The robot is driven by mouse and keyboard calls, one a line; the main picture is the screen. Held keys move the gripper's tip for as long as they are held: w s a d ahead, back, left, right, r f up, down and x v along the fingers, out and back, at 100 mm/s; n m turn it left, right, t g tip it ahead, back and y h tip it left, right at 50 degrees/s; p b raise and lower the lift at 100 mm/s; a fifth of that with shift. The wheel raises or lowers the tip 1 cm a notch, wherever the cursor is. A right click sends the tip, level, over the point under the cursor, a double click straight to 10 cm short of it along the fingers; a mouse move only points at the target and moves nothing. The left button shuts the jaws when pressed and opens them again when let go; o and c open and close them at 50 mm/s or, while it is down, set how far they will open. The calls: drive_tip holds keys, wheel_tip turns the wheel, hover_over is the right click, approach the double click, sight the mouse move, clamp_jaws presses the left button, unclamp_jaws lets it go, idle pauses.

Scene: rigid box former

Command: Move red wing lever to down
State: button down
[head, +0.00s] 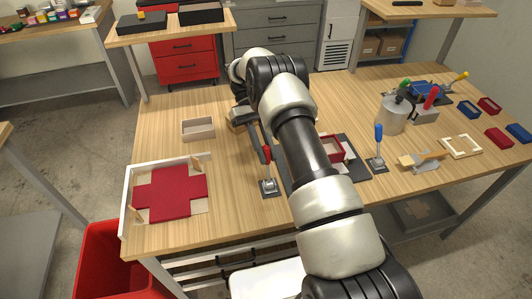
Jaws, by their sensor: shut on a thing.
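The red wing lever (267,155) stands near the front left of the box former, its red handle nearly upright on a small grey base (268,188). My gripper (256,137) comes in from behind its top, and its jaws are shut on the red handle; the fingertips are small and hard to make out. The box former (358,166) is a dark plate with a red box frame (333,148), largely hidden behind my arm. A blue lever (378,133) stands upright at the former's right.
A white-edged tray with a red cross-shaped blank (171,193) lies at the left front. A beige open box (198,129) stands behind it. A metal pot (393,115), a red-handled clamp (431,98) and small bins occupy the right. Bare wood lies around the beige box.

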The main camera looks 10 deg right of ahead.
drive_tip(key=c, duration=1.6)
unclamp_jaws()
wheel_tip(320, 180, up, 10)
drive_tip(key=shift+r+p, duration=0.1)
drive_tip(key=shift+p, duration=1.1)
